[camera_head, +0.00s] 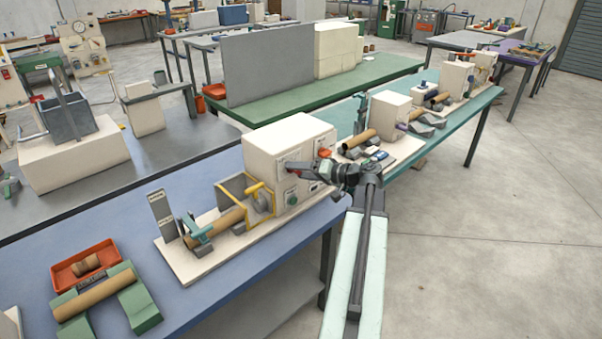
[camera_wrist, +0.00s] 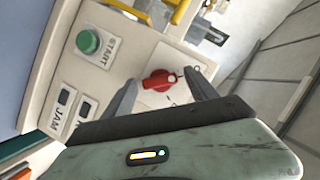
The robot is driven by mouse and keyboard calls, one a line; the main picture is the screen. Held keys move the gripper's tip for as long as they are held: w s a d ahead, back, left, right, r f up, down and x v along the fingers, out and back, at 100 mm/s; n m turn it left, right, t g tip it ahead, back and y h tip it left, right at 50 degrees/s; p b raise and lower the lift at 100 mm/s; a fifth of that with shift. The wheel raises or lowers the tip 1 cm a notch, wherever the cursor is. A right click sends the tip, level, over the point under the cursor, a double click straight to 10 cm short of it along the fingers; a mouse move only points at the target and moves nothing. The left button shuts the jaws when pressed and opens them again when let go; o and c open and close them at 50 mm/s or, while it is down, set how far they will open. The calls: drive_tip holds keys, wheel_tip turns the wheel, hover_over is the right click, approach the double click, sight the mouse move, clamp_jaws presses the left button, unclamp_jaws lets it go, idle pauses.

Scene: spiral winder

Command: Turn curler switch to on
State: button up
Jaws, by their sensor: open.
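A red rotary knob (camera_wrist: 159,80) sits on a pale panel of the machine in the wrist view, with small marks around it. I take it for the curler switch; I cannot read its label or setting. My gripper (camera_wrist: 161,77) is open, with one dark finger on each side of the knob. I cannot tell whether either finger touches it. In the head view my gripper (camera_head: 294,168) is at the front face of the cream machine box (camera_head: 272,156). The knob cannot be made out there.
A green START button (camera_wrist: 88,42) and small windows marked JAM (camera_wrist: 66,97) are near the knob. In the head view, a yellow frame (camera_head: 262,196) and a brown tube (camera_head: 215,222) stand left of the box. The floor (camera_head: 490,220) at right is clear.

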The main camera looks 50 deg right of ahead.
drive_tip(key=shift+s+d, duration=0.1)
drive_tip(key=c, duration=1.4)
drive_tip(key=shift+o, duration=0.2)
drive_tip(key=m+b, duration=0.1)
drive_tip(key=m+y+b, duration=0.1)
drive_tip(key=m+b, duration=0.1)
drive_tip(key=shift+f+t, duration=0.35)
drive_tip(key=shift+t, duration=0.05)
drive_tip(key=m+b, duration=0.2)
drive_tip(key=m+t+y+b, duration=0.1)
drive_tip(key=m+b, duration=0.1)
drive_tip(key=shift+f+t, duration=0.15)
drive_tip(key=shift+t, duration=0.15)
drive_tip(key=m+t+b, duration=0.1)
drive_tip(key=m+b, duration=0.2)
drive_tip(key=m, duration=0.1)
drive_tip(key=shift+f+t+b, duration=0.1)
drive_tip(key=shift+t+b, duration=0.2)
drive_tip(key=shift+t, duration=0.1)
drive_tip(key=shift+a+m+t+h+b, duration=0.15)
drive_tip(key=shift+m+t+b, duration=0.25)
drive_tip(key=shift+m, duration=0.55)
drive_tip(key=shift+a+m+t+h+b, duration=0.1)
drive_tip(key=shift+m+t+h+b, duration=0.1)
drive_tip(key=shift+m+b, duration=0.6)
drive_tip(key=shift+m, duration=0.45)
drive_tip(key=shift+d, duration=0.1)
